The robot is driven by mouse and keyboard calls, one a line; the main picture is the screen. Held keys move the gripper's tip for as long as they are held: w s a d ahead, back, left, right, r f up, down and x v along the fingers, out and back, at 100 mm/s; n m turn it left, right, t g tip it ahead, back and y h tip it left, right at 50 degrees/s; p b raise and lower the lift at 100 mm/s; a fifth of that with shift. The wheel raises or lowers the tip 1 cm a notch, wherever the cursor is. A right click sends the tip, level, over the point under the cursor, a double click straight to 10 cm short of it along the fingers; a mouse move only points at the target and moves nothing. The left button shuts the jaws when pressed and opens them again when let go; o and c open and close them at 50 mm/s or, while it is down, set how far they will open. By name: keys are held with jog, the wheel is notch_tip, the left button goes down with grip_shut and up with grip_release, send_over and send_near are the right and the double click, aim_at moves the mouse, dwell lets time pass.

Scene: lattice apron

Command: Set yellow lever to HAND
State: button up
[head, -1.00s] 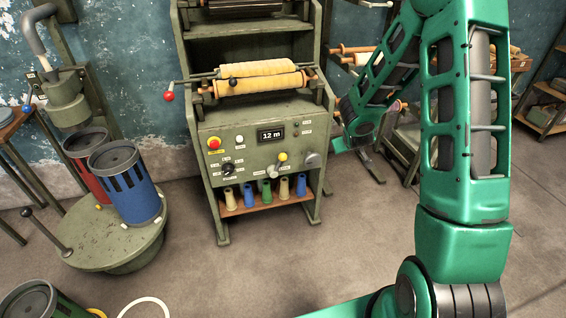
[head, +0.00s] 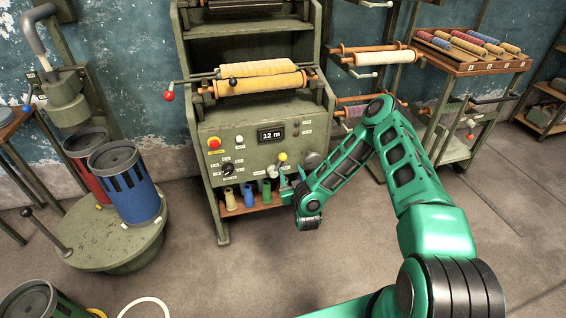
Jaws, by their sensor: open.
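The yellow lever (head: 283,157) is a small yellow knob on the right part of the green machine's control panel (head: 225,147). Small white labels lie around it, too small to read, so I cannot tell its marked position. My gripper (head: 285,182) is in front of the panel's lower right, just below the yellow knob. It is open with nothing seen between its fingers. I cannot tell whether it touches the panel or the lever. My forearm and wrist hide the panel's lower right corner and part of the shelf below.
The panel also bears a red button (head: 214,143), a black rotary knob (head: 227,169), a display reading 12 m (head: 271,135) and a grey knob (head: 313,160). Cones (head: 248,195) stand on the shelf beneath. A wooden rack (head: 470,65) stands to the right. Floor in front is clear.

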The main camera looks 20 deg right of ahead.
aim_at(283, 160)
jog(key=shift+m+t, duration=0.4)
jog(key=shift+t, duration=0.2)
jog(key=w, duration=0.9)
jog(key=shift+w+a+f, duration=0.1)
jog(key=shift+a+f, duration=0.2)
jog(key=shift+c, duration=0.7)
grip_shut()
